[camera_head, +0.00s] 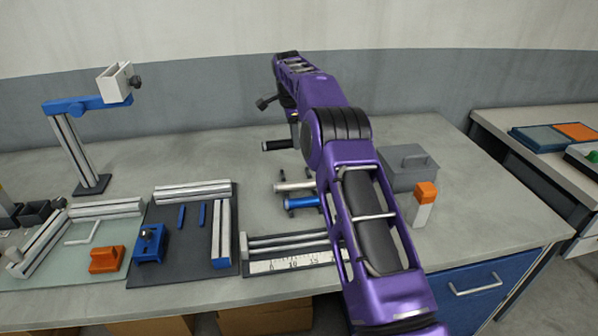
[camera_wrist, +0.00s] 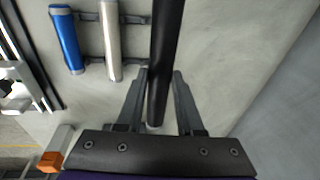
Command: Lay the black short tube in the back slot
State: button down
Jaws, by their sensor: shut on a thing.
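A black tube (camera_wrist: 166,50) runs between the two fingers of my gripper (camera_wrist: 159,75) in the wrist view, and my gripper is shut on it. In the head view the black tube (camera_head: 278,145) sticks out to the left of my gripper (camera_head: 295,134), beyond the rack. A dark rack (camera_wrist: 88,55) carries a blue tube (camera_wrist: 67,38) in front and a silver tube (camera_wrist: 111,40) behind it. The black tube is roughly parallel to them, on the back side of the silver one. I cannot tell whether it touches the rack. My arm hides the tubes' right ends in the head view.
A grey lidded box (camera_head: 408,168) and an orange-topped white block (camera_head: 423,204) stand right of my arm. A ruler tray (camera_head: 290,265) lies in front of the rack, and a dark board (camera_head: 180,245) lies left. The table behind the rack is mostly clear.

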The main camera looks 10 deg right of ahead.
notch_tip(320, 180, down, 10)
jog(key=shift+r+b, duration=0.1)
jog(key=shift+b, duration=0.4)
jog(key=shift+f, duration=0.2)
jog(key=c, duration=0.5)
grip_release()
jog(key=shift+c, duration=0.2)
notch_tip(320, 180, up, 12)
jog(key=s+a, duration=0.1)
jog(key=shift+s+p, duration=0.35)
jog(key=shift+a+r, duration=0.1)
